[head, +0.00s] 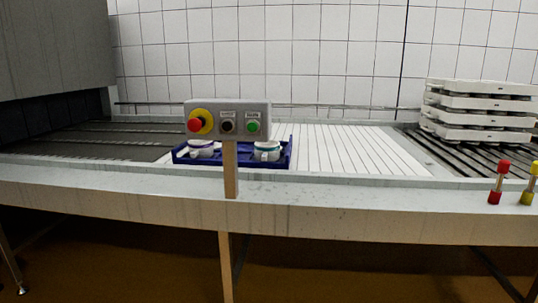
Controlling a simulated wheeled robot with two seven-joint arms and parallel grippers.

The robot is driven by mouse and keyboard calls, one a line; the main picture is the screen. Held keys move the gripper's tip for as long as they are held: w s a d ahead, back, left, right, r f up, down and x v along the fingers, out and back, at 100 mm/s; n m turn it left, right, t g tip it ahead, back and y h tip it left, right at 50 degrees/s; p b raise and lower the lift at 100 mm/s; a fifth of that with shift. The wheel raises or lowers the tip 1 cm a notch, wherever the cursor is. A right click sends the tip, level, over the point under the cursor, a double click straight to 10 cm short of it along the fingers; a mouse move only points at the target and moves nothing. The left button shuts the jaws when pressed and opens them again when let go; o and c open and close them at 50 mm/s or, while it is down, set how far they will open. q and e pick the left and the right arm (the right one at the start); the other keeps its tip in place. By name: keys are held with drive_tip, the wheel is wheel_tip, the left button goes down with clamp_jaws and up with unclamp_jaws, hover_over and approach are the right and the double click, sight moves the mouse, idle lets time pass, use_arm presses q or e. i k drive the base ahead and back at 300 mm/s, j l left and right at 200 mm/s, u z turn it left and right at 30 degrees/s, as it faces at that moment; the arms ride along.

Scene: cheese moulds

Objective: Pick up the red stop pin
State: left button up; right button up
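The red stop pin (498,183) stands upright near the right end of the pale front ledge (380,213). Neither of my grippers shows in the head view, and nothing touches the red pin.
A grey control box (228,119) with a red button on yellow stands on a wooden post at the ledge. Behind it, a blue tray (181,157) holds white moulds (267,151). Stacked white trays (478,113) stand at the back right. The ledge between post and pins is clear.

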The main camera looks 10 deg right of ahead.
sight(503, 166)
drive_tip(key=z, duration=1.6)
